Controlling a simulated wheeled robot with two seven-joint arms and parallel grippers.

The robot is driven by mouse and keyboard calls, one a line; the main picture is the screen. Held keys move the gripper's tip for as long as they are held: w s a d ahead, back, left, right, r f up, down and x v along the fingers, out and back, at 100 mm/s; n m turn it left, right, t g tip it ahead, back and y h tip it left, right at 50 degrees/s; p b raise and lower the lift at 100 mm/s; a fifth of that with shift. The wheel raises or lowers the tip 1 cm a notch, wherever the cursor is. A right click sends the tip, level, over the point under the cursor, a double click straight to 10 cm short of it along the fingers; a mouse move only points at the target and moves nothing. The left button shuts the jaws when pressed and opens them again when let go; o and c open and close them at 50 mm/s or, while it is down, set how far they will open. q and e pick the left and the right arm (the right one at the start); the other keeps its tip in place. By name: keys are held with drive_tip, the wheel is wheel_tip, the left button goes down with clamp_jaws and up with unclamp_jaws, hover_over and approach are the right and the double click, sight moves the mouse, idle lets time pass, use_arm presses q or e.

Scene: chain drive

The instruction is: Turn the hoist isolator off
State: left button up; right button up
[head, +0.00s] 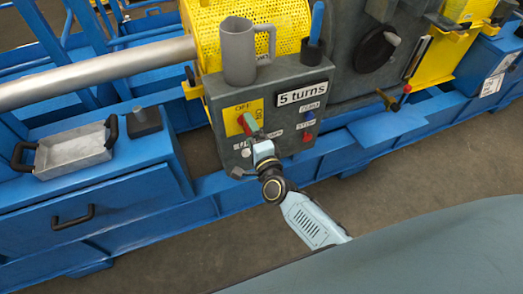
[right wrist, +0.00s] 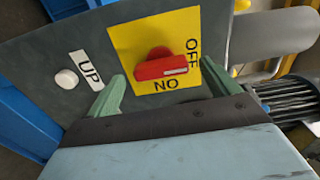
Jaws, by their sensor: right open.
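The hoist isolator is a red knob (head: 248,122) on a yellow plate marked OFF and ON, on the grey control box (head: 220,115). In the right wrist view the knob (right wrist: 160,67) lies sideways, its white mark at the right end, on the side of the OFF label. ON is below it, upside down. My right gripper (head: 257,137) is at the box front, partly covering the panel. In the wrist view its two green fingers (right wrist: 165,82) are spread wide, one to each side of the knob, with gaps between. My left gripper is out of view.
A white button (right wrist: 66,78) by the UP label is close to one finger. A blue button (head: 310,122) and a red button (head: 307,137) are right of my gripper. A grey mug (head: 238,52) and a blue-handled tool (head: 315,25) stand on the box. A metal tray (head: 75,152) is left.

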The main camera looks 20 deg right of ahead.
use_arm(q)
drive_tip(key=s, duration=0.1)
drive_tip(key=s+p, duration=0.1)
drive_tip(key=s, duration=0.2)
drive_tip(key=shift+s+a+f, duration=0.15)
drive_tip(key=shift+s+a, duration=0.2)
use_arm(e)
drive_tip(key=s, duration=1.1)
drive_tip(key=shift+s+d, duration=0.2)
